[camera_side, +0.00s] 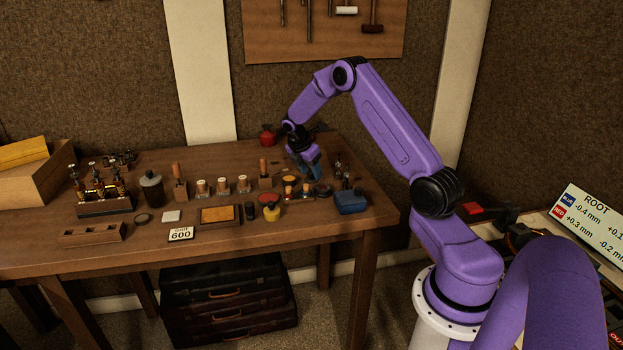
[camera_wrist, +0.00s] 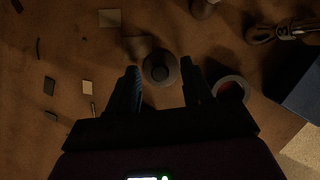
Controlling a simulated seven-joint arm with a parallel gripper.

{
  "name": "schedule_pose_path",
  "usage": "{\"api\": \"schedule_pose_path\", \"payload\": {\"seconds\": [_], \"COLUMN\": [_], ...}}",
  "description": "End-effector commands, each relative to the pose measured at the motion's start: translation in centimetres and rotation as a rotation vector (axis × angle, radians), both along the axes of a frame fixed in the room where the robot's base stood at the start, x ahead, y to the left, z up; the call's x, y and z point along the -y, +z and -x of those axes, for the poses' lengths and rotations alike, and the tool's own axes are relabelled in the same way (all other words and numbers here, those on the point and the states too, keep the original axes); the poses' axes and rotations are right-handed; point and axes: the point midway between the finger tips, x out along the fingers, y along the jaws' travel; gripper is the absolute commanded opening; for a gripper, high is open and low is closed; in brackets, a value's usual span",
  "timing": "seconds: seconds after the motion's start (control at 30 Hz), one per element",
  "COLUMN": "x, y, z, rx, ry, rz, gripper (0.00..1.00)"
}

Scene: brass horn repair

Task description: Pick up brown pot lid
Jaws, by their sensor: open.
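A small round dark-brown disc with a darker raised knob, which looks like the pot lid (camera_wrist: 160,60), lies in the wrist view between my fingertips. My gripper (camera_wrist: 160,74) is open, with one finger on each side of it and a gap to each. I cannot tell how high the fingertips are above it. In the side view my gripper (camera_side: 308,170) points down over the back right of the bench, and the lid is not clearly seen there. A ring-shaped pot with a reddish-brown inside (camera_wrist: 231,89) sits just right of the right finger.
The wooden bench (camera_side: 240,262) is crowded. A blue box (camera_side: 350,202) stands to the right of my gripper; a dark blue block also shows at the right of the wrist view (camera_wrist: 303,95). Several corks and jars stand left. Small flat pieces (camera_wrist: 87,87) lie left of my fingers.

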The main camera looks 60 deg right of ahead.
Motion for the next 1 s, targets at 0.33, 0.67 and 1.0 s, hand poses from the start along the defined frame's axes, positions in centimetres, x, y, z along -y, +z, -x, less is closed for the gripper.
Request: {"api": "schedule_pose_path", "payload": {"seconds": [0.33,0.67,1.0], "x": [0.1,0.1,0.1], "y": [-0.2,-0.2,1.6], "z": [0.0,0.0,-0.1], "rx": [0.001,0.001,0.004], "ry": [0.0,0.0,0.0], "rz": [0.0,0.0,0.002], "gripper": [0.24,0.0,0.0]}}
